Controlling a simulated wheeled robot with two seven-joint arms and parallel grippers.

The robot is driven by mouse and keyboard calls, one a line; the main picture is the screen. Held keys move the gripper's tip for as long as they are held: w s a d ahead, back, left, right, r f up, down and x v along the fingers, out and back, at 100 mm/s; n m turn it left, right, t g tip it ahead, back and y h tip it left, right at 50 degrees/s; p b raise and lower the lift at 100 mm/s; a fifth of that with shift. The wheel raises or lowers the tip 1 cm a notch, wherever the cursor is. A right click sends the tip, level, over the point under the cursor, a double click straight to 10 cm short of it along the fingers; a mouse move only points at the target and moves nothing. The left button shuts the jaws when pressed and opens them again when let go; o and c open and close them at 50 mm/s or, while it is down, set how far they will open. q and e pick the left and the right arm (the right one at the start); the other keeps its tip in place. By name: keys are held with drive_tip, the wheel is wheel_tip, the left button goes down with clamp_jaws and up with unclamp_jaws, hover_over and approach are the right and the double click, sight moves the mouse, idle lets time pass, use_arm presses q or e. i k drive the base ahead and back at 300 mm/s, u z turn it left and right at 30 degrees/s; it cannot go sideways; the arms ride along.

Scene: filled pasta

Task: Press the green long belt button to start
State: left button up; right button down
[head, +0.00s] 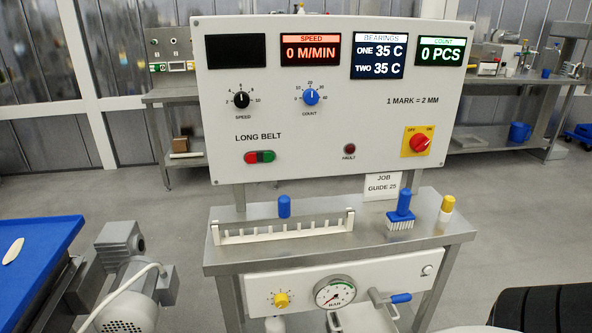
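The green long belt button (268,156) is on the left of the upright white control panel (320,130), under the label LONG BELT. The speed display (310,50) reads 0 M/MIN and the count display (439,52) reads 0 PCS. Neither of my grippers shows in the head view. Nothing covers the button.
Below the panel, a steel table (320,248) holds a white slotted rack (285,228), a blue-handled brush (402,212) and a yellow-capped bottle (446,207). A grey motor (127,270) and a blue belt (35,255) stand at left. The space before the buttons looks clear.

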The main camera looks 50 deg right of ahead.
sight(269, 157)
drive_tip(key=k, duration=0.5)
drive_tip(key=z, duration=0.8)
drive_tip(key=i, duration=0.55)
